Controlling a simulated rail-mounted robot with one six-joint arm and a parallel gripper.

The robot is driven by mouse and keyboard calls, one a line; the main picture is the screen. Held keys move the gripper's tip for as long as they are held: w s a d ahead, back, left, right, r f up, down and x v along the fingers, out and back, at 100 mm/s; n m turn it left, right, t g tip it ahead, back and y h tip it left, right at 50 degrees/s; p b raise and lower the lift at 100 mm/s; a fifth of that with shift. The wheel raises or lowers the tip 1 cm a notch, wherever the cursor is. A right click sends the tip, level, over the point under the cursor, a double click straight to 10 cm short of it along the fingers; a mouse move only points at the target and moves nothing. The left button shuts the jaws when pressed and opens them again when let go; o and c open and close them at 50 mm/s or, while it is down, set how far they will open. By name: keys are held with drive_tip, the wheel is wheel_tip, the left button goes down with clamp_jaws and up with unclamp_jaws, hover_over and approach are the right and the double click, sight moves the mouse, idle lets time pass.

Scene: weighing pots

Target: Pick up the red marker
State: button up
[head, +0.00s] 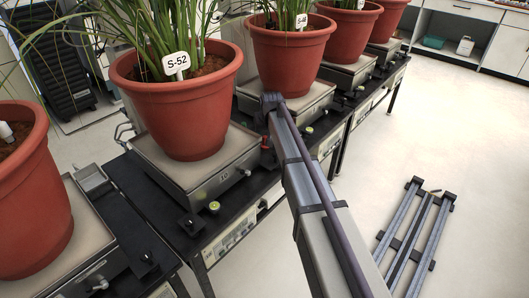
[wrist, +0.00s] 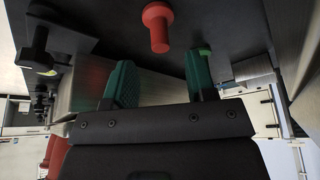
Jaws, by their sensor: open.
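The red marker (wrist: 157,26) shows in the wrist view as a small red peg with a round, wider head, at the top centre against a dark surface. In the head view a small red piece (head: 266,143) shows beside my arm at the bench edge, partly hidden. My gripper (wrist: 162,64) is open and empty, its two teal fingers spread apart. The marker appears beyond the fingertips, between their lines and nearer the right finger. It is apart from both fingers. In the head view my gripper is not clearly visible.
Terracotta pots such as S-52 (head: 185,105) stand on metal scales (head: 225,163) along the black bench (head: 165,205). Black knobs (head: 190,222) and green knobs (head: 214,206) line its front edge. The floor (head: 430,130) to the right is mostly clear, apart from a rail frame (head: 383,247).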

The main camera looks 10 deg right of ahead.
sight(265, 137)
drive_tip(key=shift+f, duration=0.2)
drive_tip(key=b+x, duration=0.4)
drive_tip(key=x, duration=0.1)
drive_tip(key=shift+f+b, duration=0.15)
drive_tip(key=shift+b, duration=0.2)
drive_tip(key=shift+r, duration=0.2)
clamp_jaws()
